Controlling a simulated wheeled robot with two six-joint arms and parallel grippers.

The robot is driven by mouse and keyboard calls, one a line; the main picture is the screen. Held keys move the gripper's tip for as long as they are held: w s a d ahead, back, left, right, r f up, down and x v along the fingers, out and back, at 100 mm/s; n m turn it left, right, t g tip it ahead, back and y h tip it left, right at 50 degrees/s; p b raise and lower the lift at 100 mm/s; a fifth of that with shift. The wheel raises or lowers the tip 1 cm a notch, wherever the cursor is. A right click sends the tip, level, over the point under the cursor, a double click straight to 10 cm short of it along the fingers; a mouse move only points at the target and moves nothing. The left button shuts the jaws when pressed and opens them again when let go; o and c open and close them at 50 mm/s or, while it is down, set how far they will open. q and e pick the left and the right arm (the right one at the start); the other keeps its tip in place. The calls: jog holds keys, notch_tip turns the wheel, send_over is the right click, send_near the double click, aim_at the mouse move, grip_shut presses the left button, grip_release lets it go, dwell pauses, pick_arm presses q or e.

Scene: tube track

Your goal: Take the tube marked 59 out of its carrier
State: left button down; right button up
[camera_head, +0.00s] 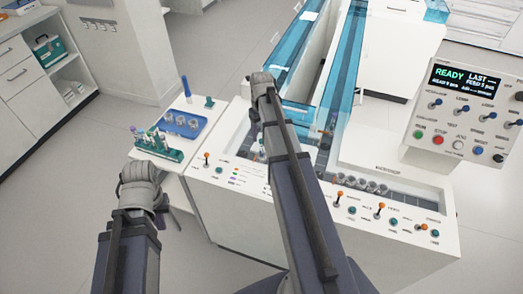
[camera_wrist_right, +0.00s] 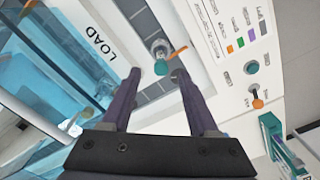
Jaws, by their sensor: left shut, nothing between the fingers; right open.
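In the right wrist view, a carrier (camera_wrist_right: 158,47) stands in the dark lane beside the word LOAD. A tube with a teal cap (camera_wrist_right: 161,68) and an orange part shows at it; no number is readable, so I cannot tell if it is the tube marked 59. My right gripper (camera_wrist_right: 155,76) is open, its two fingers apart on either side of the tube's line of view, with nothing clearly between them. In the head view, my right arm hides most of that lane. My left gripper (camera_head: 139,170) is shut and empty in front of the green rack.
A green rack (camera_head: 158,153) with several tubes and a blue tray (camera_head: 192,132) with several carriers sit on the white side table. More carriers (camera_head: 362,184) stand in the lane at right. Orange-topped switches (camera_head: 379,211) line the front panel. A console (camera_head: 463,112) reads READY.

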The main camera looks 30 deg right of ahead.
aim_at(262, 146)
jog(key=shift+f+b, duration=0.7)
jog(key=shift+f, duration=0.35)
jog(key=shift+f, duration=0.1)
notch_tip(262, 146, down, 5)
jog(key=b, duration=0.5)
jog(key=shift+s, duration=0.1)
grip_shut()
